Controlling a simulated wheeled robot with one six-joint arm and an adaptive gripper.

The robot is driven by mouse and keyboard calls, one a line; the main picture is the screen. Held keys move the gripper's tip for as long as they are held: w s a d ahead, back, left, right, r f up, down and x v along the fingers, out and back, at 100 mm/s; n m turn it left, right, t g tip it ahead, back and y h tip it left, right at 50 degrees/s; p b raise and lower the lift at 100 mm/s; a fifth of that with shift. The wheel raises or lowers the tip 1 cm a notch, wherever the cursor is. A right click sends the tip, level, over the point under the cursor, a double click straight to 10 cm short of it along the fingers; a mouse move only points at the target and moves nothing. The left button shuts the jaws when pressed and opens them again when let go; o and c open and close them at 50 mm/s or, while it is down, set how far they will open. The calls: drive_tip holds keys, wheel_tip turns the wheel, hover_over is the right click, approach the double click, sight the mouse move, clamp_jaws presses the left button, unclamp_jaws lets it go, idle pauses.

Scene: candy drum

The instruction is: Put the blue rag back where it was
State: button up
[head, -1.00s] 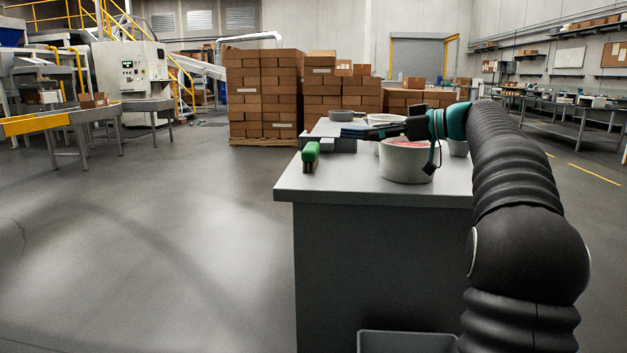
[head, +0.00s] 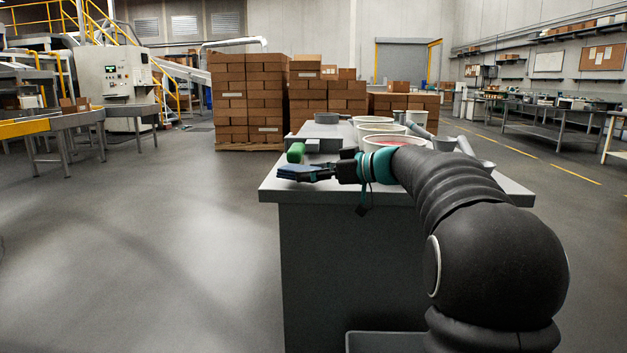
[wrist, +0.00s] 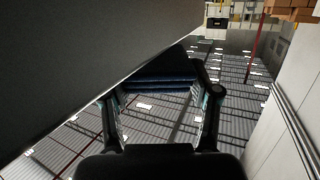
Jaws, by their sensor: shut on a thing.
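The blue rag (head: 302,172) is a folded blue pad between the fingers of my gripper (head: 318,174). My gripper is shut on it at the left end of the grey-topped bench (head: 400,193). In the wrist view the rag (wrist: 160,82) shows as dark blue layers between the fingers (wrist: 160,100). In the head view the rag appears close to the bench's left edge; I cannot tell whether it touches the top.
A green-topped brush or block (head: 296,152) stands just behind the rag. White tubs with pink contents (head: 393,141), a grey dish (head: 326,118) and metal scoops (head: 465,146) crowd the bench behind my arm. A grey bin (head: 385,342) sits low in front. Open floor lies left.

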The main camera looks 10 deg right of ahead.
drive_tip(key=shift+f, duration=0.75)
drive_tip(key=shift+f+b, duration=0.25)
drive_tip(key=shift+b, duration=0.15)
drive_tip(key=o, duration=1.1)
drive_tip(key=shift+o, duration=0.2)
drive_tip(key=shift+r, duration=0.1)
drive_tip(key=shift+r+p, duration=0.35)
drive_tip(key=shift+p, duration=0.2)
drive_tip(key=b+v, duration=0.1)
drive_tip(key=v, duration=1.1)
drive_tip(key=shift+f, duration=0.25)
